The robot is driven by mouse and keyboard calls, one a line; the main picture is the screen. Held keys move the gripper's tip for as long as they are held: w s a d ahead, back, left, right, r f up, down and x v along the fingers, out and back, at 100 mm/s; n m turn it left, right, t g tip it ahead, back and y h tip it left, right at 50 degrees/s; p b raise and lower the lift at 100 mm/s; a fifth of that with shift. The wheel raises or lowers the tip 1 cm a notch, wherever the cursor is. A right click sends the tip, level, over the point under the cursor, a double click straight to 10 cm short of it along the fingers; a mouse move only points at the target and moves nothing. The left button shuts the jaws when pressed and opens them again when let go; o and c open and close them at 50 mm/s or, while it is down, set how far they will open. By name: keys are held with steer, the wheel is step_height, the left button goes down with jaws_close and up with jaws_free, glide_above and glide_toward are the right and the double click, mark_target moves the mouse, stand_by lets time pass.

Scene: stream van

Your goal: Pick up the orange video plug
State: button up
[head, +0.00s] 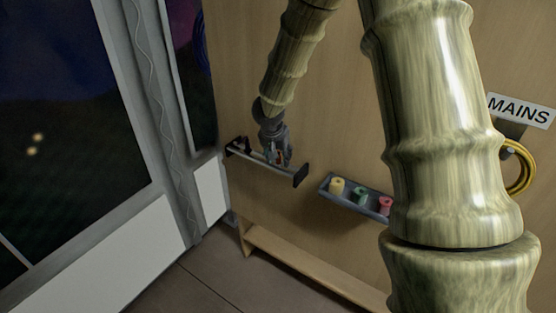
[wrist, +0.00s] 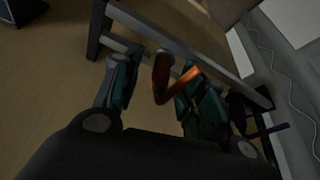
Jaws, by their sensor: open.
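The orange video plug (wrist: 163,70) shows in the wrist view between the two fingers of my gripper (wrist: 158,92), with a curved orange part bending toward the right finger. The fingers are apart, one on each side of it. I cannot tell whether the right finger touches it. In the head view my gripper (head: 277,157) is at the dark wall rack (head: 299,177). There the plug is mostly hidden by the gripper, with only a small reddish patch visible.
A grey tray (head: 324,189) with yellow, green and red spools is on the wooden wall right of the rack. A yellow cable coil (head: 524,172) hangs below the MAINS sign (head: 521,110). A dark object with a purple part (wrist: 268,131) is beside the right finger. A wooden ledge (head: 300,265) runs below.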

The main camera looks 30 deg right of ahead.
steer(key=shift+c, duration=0.3)
jaws_close()
steer(key=shift+r, duration=0.15)
